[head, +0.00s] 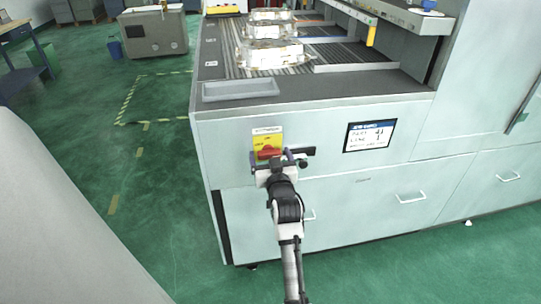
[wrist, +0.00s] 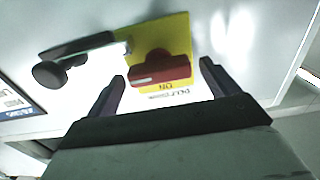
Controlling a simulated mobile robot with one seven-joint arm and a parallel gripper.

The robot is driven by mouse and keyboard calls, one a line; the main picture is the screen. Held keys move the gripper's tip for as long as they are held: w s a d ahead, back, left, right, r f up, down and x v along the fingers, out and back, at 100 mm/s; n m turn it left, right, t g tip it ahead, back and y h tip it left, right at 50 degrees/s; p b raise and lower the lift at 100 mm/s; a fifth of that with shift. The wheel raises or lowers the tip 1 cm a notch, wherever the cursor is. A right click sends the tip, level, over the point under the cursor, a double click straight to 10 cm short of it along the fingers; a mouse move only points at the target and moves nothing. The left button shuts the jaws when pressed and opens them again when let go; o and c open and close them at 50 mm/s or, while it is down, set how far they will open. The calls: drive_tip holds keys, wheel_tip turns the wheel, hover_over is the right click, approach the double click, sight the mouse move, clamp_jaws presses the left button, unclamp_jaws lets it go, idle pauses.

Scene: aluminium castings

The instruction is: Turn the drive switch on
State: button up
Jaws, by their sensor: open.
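The drive switch is a red rotary knob (head: 268,152) on a yellow plate (head: 267,138), on the front of a pale machine cabinet. In the wrist view the red knob (wrist: 160,67) lies between and just beyond my fingertips, with its yellow plate (wrist: 180,32) behind it. The lettering "ON" shows upside down beside the knob. My gripper (head: 279,161) is open in front of the switch; its two fingers (wrist: 163,72) are spread either side of the knob with gaps. I cannot tell how near the tips are to the panel.
A black lever with a round knob (wrist: 75,55) sticks out beside the switch plate. A small display (head: 369,135) is on the panel to the right. Drawers with handles (head: 411,197) lie below. Shiny castings (head: 270,50) and a grey tray (head: 240,89) rest on top.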

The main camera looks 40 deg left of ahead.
drive_tip(key=c, duration=1)
drive_tip(key=shift+f+b, duration=0.15)
drive_tip(key=shift+b, duration=0.3)
drive_tip(key=n+b, duration=0.3)
drive_tip(key=shift+f, duration=0.15)
drive_tip(key=shift+s+a+n+b, duration=0.1)
drive_tip(key=shift+n+b, duration=2.85)
drive_tip(key=shift+n, duration=0.75)
drive_tip(key=shift+s+a+n+b, duration=0.1)
drive_tip(key=shift+n+b, duration=2.8)
drive_tip(key=shift+n, duration=0.8)
